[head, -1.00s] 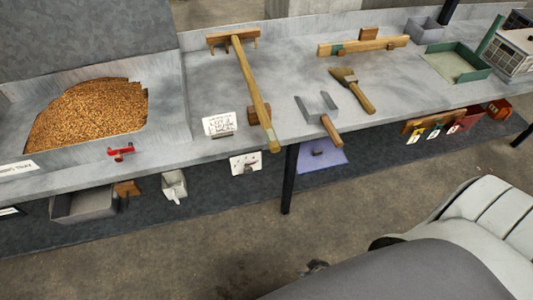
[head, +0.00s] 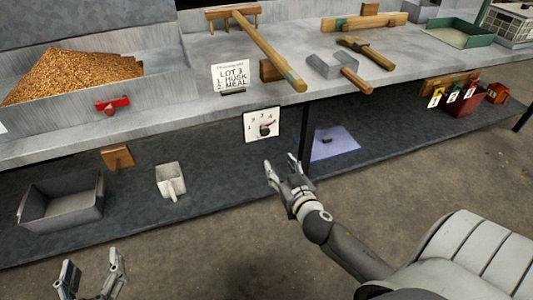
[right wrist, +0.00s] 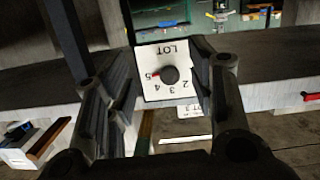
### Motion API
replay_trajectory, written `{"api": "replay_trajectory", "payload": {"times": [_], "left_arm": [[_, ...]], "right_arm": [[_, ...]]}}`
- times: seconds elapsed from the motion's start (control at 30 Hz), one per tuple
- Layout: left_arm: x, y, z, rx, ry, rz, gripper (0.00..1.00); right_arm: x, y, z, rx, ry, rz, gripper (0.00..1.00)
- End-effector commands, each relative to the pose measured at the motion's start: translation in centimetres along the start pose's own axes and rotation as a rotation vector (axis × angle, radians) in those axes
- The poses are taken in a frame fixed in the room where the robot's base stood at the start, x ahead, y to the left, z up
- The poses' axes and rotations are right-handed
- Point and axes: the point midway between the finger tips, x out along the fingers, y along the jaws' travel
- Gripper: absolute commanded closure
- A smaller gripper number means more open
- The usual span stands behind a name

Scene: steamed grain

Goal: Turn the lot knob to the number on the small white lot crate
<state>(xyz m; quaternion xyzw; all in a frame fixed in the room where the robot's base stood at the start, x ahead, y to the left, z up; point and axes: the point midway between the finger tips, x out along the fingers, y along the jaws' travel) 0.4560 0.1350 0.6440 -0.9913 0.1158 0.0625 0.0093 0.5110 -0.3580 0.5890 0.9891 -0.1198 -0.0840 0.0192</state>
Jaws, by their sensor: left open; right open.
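The lot knob (head: 265,130) is a dark round knob on a white numbered plate (head: 250,127) under the bench's front edge. In the right wrist view the knob (right wrist: 171,75) shows between the fingers, its red mark pointing at or near the 5; the plate (right wrist: 150,60) reads LOT upside down. My right gripper (head: 282,165) is open, in front of and below the plate, apart from the knob. My left gripper (head: 92,265) is open and empty at the bottom left. A whitish crate (head: 512,24) stands at the far top right; no number on it is legible.
A card (head: 230,77) on the bench seems to read LOT 3, HUSK, MEAL. A grain tray (head: 85,108) with a red handle is left of it. A black table leg (head: 304,140) stands just right of the plate. A grey bin (head: 62,205) and white scoop (head: 171,180) lie below.

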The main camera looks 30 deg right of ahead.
Motion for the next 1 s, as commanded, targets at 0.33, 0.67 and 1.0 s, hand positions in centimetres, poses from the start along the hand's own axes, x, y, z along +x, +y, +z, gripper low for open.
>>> {"api": "replay_trajectory", "payload": {"times": [0.33,0.67,1.0], "left_arm": [[-2.1,0.1,-4.1,-0.001,0.15,0.003,0.31],[-2.2,0.3,-5.2,-0.002,0.205,0.006,0.31],[-2.5,0.6,-7.3,-0.005,0.325,0.012,0.31]], "right_arm": [[-0.7,-0.3,-4.1,0.056,0.163,-0.005,0.49],[3.0,-0.3,-5.0,0.055,0.167,-0.007,0.49],[7.9,-0.3,-5.6,0.056,0.164,-0.006,0.49]]}}
